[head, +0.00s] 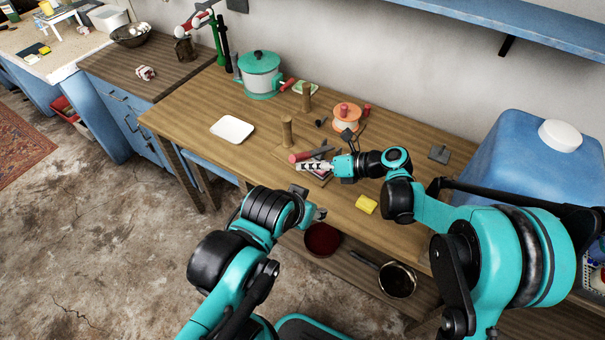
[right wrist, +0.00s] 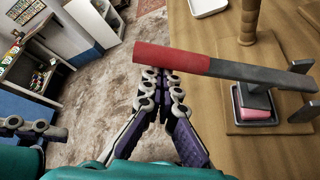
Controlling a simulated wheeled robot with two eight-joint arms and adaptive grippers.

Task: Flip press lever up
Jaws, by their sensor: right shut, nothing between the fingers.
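The press lever has a red grip (right wrist: 175,58) and a dark grey bar (right wrist: 260,72). In the right wrist view it lies across the picture, roughly level, in front of a wooden post (right wrist: 248,20). A pink block (right wrist: 255,114) sits low under the bar in a dark fitting. In the head view the red grip (head: 299,157) shows beside my right gripper (head: 302,166). My right gripper is shut and empty, its fingertips (right wrist: 164,74) just under the red grip; whether they touch it I cannot tell. My left gripper (head: 319,214) is in front of the table edge, its jaws unclear.
On the wooden table (head: 190,115) are a white tray (head: 233,129), a teal-lidded pot (head: 259,74), an orange pot (head: 347,116) and a yellow block (head: 366,204). A blue container (head: 520,160) stands at the right. Pans lie on the shelf below.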

